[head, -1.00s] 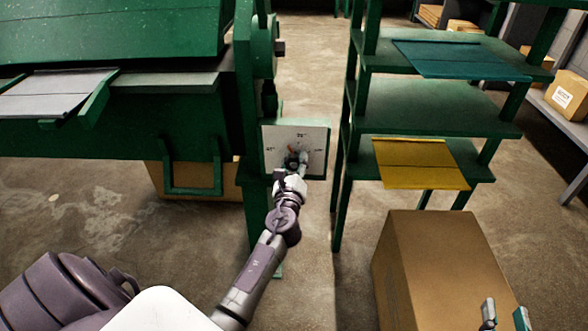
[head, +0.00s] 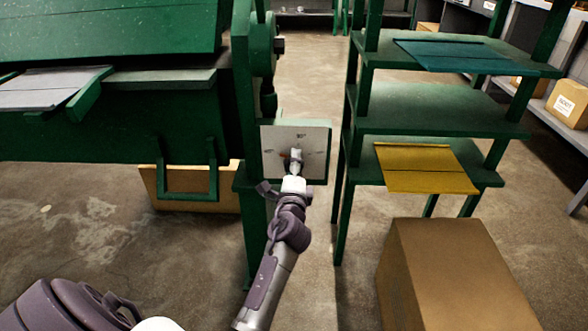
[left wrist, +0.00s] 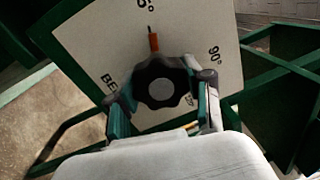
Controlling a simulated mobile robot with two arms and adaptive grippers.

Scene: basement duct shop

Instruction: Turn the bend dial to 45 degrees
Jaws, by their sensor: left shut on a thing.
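The bend dial is a black lobed knob with a grey centre (left wrist: 162,89) on a white plate (head: 318,137) fixed to the green machine. In the left wrist view its orange pointer (left wrist: 153,43) points up at a short dark tick under a label cut off to "5°". The "90°" label lies to the right, and other lettering is partly covered. My left gripper (left wrist: 161,101) is shut on the knob, a finger on each side. In the head view my left gripper (head: 295,160) hides most of the knob. My right gripper is out of view.
A green shelf rack (head: 430,108) stands right of the plate, holding a teal sheet (head: 465,57) and a yellow sheet (head: 425,168). A large cardboard box (head: 450,275) stands on the floor at the lower right. The green machine (head: 110,120) fills the left.

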